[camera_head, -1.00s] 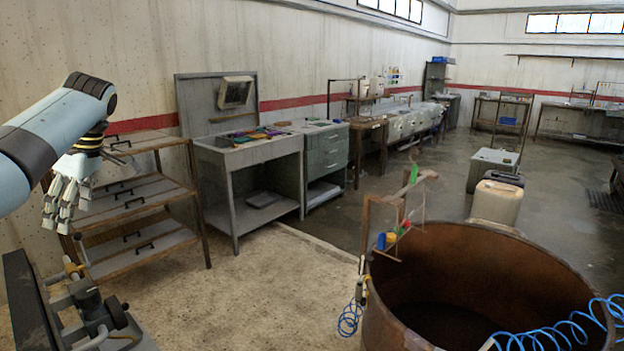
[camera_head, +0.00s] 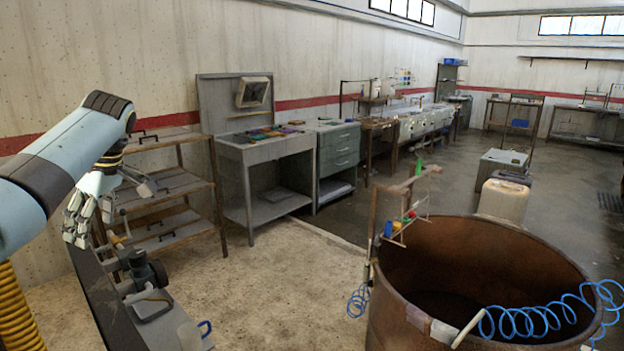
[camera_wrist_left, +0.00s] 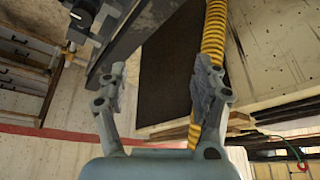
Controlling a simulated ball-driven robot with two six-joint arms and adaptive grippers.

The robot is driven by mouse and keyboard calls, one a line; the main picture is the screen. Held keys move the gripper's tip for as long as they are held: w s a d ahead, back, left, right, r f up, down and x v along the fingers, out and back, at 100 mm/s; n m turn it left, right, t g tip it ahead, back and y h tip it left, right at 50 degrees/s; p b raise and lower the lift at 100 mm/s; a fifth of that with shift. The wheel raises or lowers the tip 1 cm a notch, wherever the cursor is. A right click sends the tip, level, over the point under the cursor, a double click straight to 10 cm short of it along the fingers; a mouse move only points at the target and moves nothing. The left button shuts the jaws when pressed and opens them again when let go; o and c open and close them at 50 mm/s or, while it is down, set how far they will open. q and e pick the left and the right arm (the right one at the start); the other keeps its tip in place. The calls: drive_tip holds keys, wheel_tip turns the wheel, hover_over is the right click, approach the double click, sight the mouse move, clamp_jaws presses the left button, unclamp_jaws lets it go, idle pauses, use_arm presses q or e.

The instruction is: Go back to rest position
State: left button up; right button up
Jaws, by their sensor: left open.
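My left gripper (camera_head: 80,218) is at the left of the head view, at the end of my bent pale blue and black arm. It hangs with its fingers pointing down in front of the shelf rack. In the left wrist view my left gripper (camera_wrist_left: 165,82) has its two fingers spread apart with nothing between them. Behind the fingers that view shows a dark panel, a yellow coiled hose (camera_wrist_left: 214,35) and stacked boards. My right gripper is in neither view.
A dark rail (camera_head: 97,290) with a clamp-like device (camera_head: 146,272) lies below my left gripper. A wooden shelf rack (camera_head: 172,222) stands behind it. A rusty round tub (camera_head: 400,310) with a blue coiled hose (camera_head: 530,318) is at the front right. The sandy floor between is clear.

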use_arm(q)
drive_tip(key=s+d+f+m+t, duration=0.1)
drive_tip(key=s+d+f+m, duration=0.3)
drive_tip(key=s+f, duration=0.25)
drive_tip(key=s+d+f+m+t, duration=0.1)
drive_tip(key=s+d+f+m, duration=0.35)
drive_tip(key=s+f, duration=0.2)
drive_tip(key=s+d+r+m+t+h, duration=0.15)
drive_tip(key=s+d+m, duration=0.3)
drive_tip(key=s, duration=0.65)
drive_tip(key=s+d+r+m+h, duration=0.2)
drive_tip(key=s+d+r+m, duration=0.3)
drive_tip(key=s, duration=0.7)
drive_tip(key=s+a+f+b, duration=0.2)
drive_tip(key=f+b, duration=1.1)
drive_tip(key=f, duration=2.8)
drive_tip(key=s+f+b, duration=0.3)
drive_tip(key=s+f, duration=0.3)
drive_tip(key=f, duration=0.3)
drive_tip(key=s+a+f+g+b, duration=0.1)
drive_tip(key=s+f+b, duration=0.3)
drive_tip(key=f, duration=0.5)
drive_tip(key=s+a+f+g+b, duration=0.1)
drive_tip(key=s+f+b, duration=0.2)
drive_tip(key=s+f, duration=0.5)
drive_tip(key=shift+f, duration=0.65)
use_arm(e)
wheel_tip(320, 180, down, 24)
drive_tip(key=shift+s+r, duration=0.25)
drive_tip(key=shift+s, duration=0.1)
